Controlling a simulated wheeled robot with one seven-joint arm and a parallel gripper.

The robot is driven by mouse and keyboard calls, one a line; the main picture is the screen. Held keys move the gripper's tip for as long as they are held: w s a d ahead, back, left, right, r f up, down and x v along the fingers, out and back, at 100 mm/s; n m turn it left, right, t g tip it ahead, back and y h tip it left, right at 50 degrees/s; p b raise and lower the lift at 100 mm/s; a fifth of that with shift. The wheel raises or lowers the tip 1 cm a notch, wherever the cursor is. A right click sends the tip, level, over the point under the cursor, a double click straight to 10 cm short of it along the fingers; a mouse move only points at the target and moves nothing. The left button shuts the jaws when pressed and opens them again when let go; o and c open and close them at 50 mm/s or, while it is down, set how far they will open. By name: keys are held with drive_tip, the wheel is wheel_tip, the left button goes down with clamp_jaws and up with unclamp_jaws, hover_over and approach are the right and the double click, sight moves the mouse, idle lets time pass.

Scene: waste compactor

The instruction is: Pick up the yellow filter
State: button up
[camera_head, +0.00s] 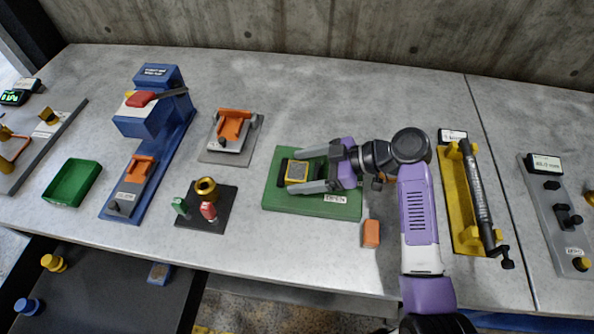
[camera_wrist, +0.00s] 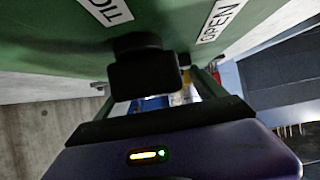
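The yellow filter (camera_head: 297,171) is a small square block with a yellow rim and a grey top. It sits on the green base plate (camera_head: 340,208), near its left part, beside a dark fixture. My gripper (camera_head: 295,172) comes in from the right, low over the plate. Its two grey fingers are spread, one on the far side and one on the near side of the filter. I cannot tell whether they touch it. In the wrist view the fingers stand apart around a black block (camera_wrist: 145,75) by the green surface; the filter is not clearly seen there.
An orange block (camera_head: 371,234) lies right of the green plate. A yellow stand with a black rod (camera_head: 474,190) is further right. Left are a grey plate with an orange clip (camera_head: 232,132), a dark plate with bottles (camera_head: 207,208), a blue press (camera_head: 155,108) and a green tray (camera_head: 72,184).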

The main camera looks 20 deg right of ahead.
drive_tip(key=c, duration=1.4)
drive_tip(key=shift+r, duration=0.1)
